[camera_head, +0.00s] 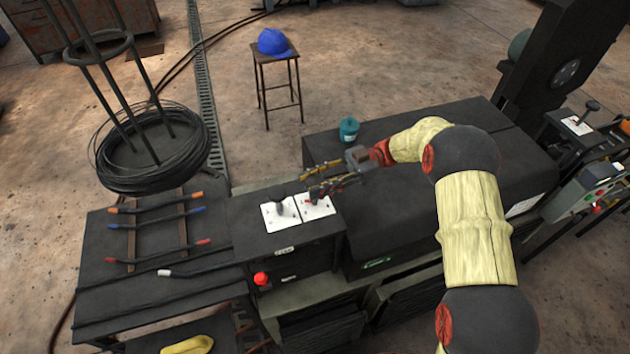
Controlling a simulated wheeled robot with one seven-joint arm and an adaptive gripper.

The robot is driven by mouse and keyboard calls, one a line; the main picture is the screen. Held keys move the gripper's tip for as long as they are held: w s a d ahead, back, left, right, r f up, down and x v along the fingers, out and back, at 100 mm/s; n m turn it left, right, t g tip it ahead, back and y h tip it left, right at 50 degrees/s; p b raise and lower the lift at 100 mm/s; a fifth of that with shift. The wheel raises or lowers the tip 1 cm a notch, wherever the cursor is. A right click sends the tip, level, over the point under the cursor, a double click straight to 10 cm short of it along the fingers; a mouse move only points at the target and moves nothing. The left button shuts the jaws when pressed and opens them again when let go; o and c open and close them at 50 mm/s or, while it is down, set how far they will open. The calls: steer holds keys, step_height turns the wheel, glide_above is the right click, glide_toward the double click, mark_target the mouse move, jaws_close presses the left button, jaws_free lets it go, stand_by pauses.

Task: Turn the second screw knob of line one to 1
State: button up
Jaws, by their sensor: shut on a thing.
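Two white dial plates lie side by side on top of the dark control box (262,238). The left plate (270,218) carries a black screw knob (279,207) that stands free. The right plate (325,211) lies just under my gripper (309,187), and its knob is mostly hidden by the fingers; a small red mark shows there. My gripper reaches in from the right with its fingers closed at this second knob. The scale marks are too small to read.
A red button (261,279) sits on the box front. A teal can (349,130) stands on the machine top behind my gripper. Several bars with coloured ends lie on the left table (100,275). Another white plate with a black knob (592,106) is at far right.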

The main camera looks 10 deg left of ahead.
steer(key=o, duration=1.1)
steer(key=shift+o, duration=0.2)
steer(key=v, duration=0.7)
steer(key=shift+w+d, duration=0.2)
